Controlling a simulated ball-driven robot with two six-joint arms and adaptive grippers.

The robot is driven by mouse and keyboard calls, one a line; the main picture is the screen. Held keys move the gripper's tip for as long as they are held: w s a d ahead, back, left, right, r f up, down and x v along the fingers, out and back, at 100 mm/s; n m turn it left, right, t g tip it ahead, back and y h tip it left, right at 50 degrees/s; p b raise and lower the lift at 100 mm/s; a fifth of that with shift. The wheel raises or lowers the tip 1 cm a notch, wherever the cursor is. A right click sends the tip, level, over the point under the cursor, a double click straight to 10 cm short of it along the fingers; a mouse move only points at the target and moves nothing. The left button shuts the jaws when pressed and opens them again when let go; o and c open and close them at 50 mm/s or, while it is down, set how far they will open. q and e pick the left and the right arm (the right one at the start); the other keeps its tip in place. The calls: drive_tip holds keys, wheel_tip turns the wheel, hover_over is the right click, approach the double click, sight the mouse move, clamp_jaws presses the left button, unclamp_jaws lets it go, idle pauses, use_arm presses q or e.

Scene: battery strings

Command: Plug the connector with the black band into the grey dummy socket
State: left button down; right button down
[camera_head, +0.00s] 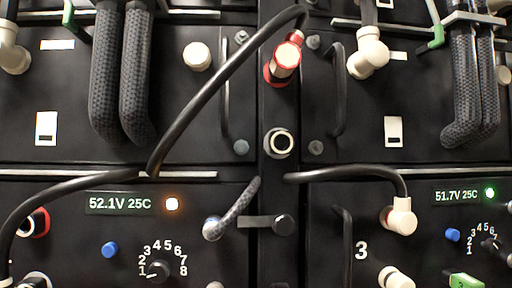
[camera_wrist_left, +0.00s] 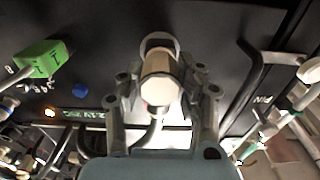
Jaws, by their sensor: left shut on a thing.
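In the left wrist view my left gripper (camera_wrist_left: 162,92) is shut on a cream connector (camera_wrist_left: 158,88), with a finger on each side. A grey ring shows just beyond the connector; I cannot tell whether they touch. I cannot make out a black band on it. In the head view a socket with a grey rim (camera_head: 280,142) and a pale inner ring sits empty-looking on the centre post. Above it a connector with red rings (camera_head: 285,60) is seated, with a black cable. A white connector (camera_head: 400,215) is on the right panel. Neither gripper shows in the head view.
Braided hoses (camera_head: 138,75) hang at the upper left. Handles (camera_head: 337,90) stand out from the panels. A green block (camera_wrist_left: 42,58) and a dark handle (camera_wrist_left: 245,90) flank my left gripper.

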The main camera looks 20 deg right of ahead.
use_arm(q)
drive_tip(key=shift+v, duration=1.5)
drive_tip(key=shift+v, duration=2.45)
drive_tip(key=shift+r, duration=0.1)
